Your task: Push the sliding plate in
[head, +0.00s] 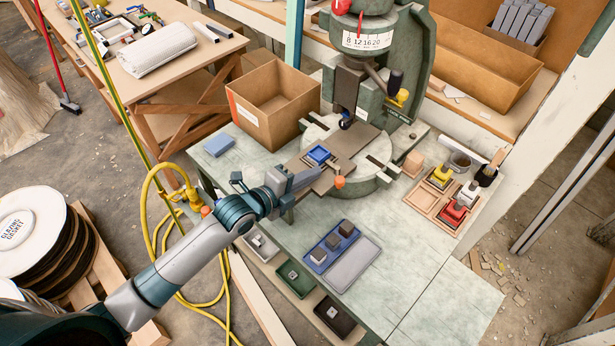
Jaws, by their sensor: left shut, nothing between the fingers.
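The fly press (375,75) stands on the pale bench, its ram above a round base. The sliding plate (348,144) is a flat brown plate on the base, running out toward the front left. A blue square die (318,155) sits on its outer part, and an orange knob (339,182) is at its front end. My left gripper (312,177) is shut and empty, close to the plate's front end; I cannot tell whether it touches. My right gripper is not in view.
An open cardboard box (272,105) stands left of the press. A wooden tray (424,199) with stamps is at the right. A light blue block (218,145) lies at the left.

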